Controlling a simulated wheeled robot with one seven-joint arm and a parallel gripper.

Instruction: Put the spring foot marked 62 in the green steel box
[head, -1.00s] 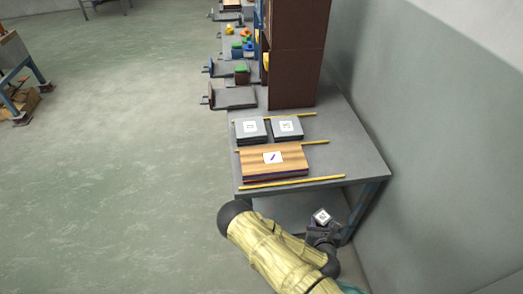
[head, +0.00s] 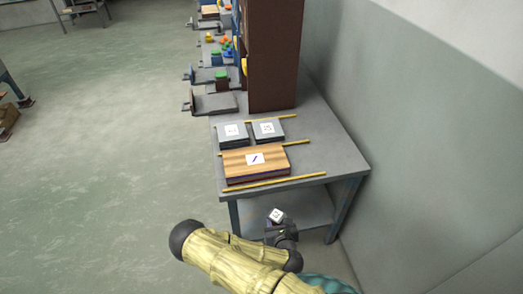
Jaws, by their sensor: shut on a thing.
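My gripper (head: 279,224) is shut on a small block-like piece (head: 277,214) with a white label on its upper face. The label's mark is too small to read, so I cannot tell whether it is the spring foot marked 62. The gripper holds it in front of the bench's near edge, over the lower shelf in the picture. I cannot make out a green steel box for certain. A small dark brown block with a green top (head: 221,81) stands farther back on the bench's left side.
The grey bench (head: 325,160) carries a labelled wooden board (head: 273,162), two labelled grey plates (head: 232,132) (head: 268,129) and yellow strips (head: 275,183). A tall brown cabinet (head: 273,60) stands behind them. A wall (head: 420,170) closes the right; the floor (head: 100,170) is open at left.

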